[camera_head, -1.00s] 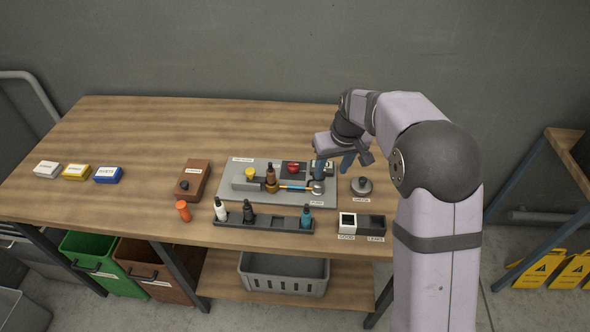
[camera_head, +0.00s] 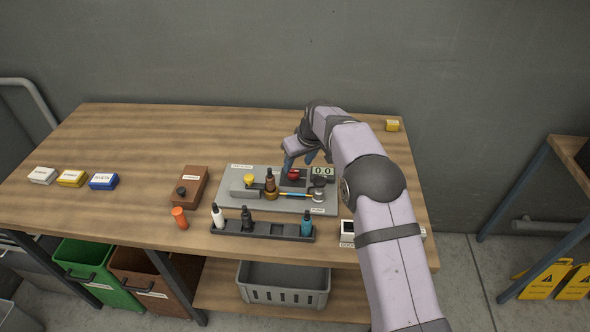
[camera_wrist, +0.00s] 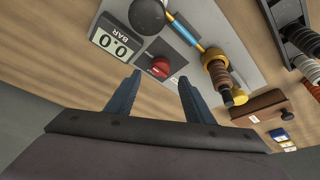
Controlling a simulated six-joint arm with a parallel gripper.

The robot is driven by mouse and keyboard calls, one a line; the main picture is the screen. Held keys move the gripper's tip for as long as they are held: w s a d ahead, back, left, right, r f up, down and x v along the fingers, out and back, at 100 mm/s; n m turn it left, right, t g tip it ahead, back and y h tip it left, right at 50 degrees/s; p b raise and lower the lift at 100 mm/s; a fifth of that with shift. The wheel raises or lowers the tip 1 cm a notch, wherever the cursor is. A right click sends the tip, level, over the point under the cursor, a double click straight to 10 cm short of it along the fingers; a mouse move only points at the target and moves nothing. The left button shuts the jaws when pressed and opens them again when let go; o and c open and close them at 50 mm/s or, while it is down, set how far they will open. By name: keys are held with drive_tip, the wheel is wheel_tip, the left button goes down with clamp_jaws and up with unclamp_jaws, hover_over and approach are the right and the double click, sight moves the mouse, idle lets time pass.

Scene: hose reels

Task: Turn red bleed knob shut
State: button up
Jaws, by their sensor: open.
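The red bleed knob (camera_head: 293,174) sits on a dark block on the grey plate (camera_head: 232,207), beside a display reading 00 (camera_head: 322,171). In the wrist view the red knob (camera_wrist: 160,66) lies just beyond and between my two blue fingertips. The display there (camera_wrist: 115,42) reads 0.0 BAR. My gripper (camera_wrist: 157,78) is open with nothing between its fingers. In the head view my gripper (camera_head: 304,160) is just behind the knob, its fingers partly hidden by my arm. Whether the fingers touch the knob's block cannot be told.
The plate also carries a yellow knob (camera_head: 250,180), a brown-and-brass fitting (camera_head: 270,183) and a round metal part (camera_head: 318,196). A rack of bottles (camera_head: 263,232) stands in front. A brown box (camera_head: 188,186) is to the left. The table's back left is clear.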

sight(294, 172)
drive_tip(key=shift+p+x, duration=1.1)
drive_tip(key=shift+x, duration=1.85)
drive_tip(key=shift+c, duration=0.3)
drive_tip(key=shift+f, duration=0.1)
drive_tip(key=c, duration=1)
